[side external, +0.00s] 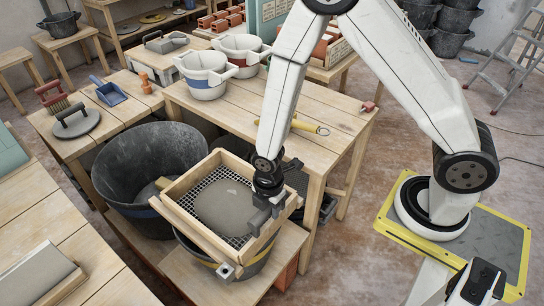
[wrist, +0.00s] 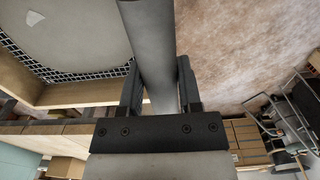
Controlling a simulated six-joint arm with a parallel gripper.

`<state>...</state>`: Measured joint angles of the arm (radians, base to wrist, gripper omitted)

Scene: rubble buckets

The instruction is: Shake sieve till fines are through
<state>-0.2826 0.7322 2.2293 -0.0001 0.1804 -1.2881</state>
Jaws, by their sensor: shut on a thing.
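The sieve is a square wooden frame (side external: 178,222) with a wire mesh (side external: 212,182). It sits over a black bucket with a yellow band (side external: 262,262), and whether it rests on the rim is hidden. A grey patch of fine material (side external: 222,207) covers much of the mesh; it also shows in the wrist view (wrist: 75,30). My gripper (side external: 266,212) is at the sieve's right side. In the wrist view my gripper (wrist: 159,80) is shut on a grey round bar (wrist: 152,35), the sieve's handle. The bucket's inside is hidden.
A large black tub (side external: 148,170) stands close left of the sieve. A wooden table (side external: 330,122) behind holds two white buckets (side external: 203,78) and a yellow-handled tool (side external: 310,127). A left bench holds a round grey float (side external: 76,122) and a blue scoop (side external: 108,91).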

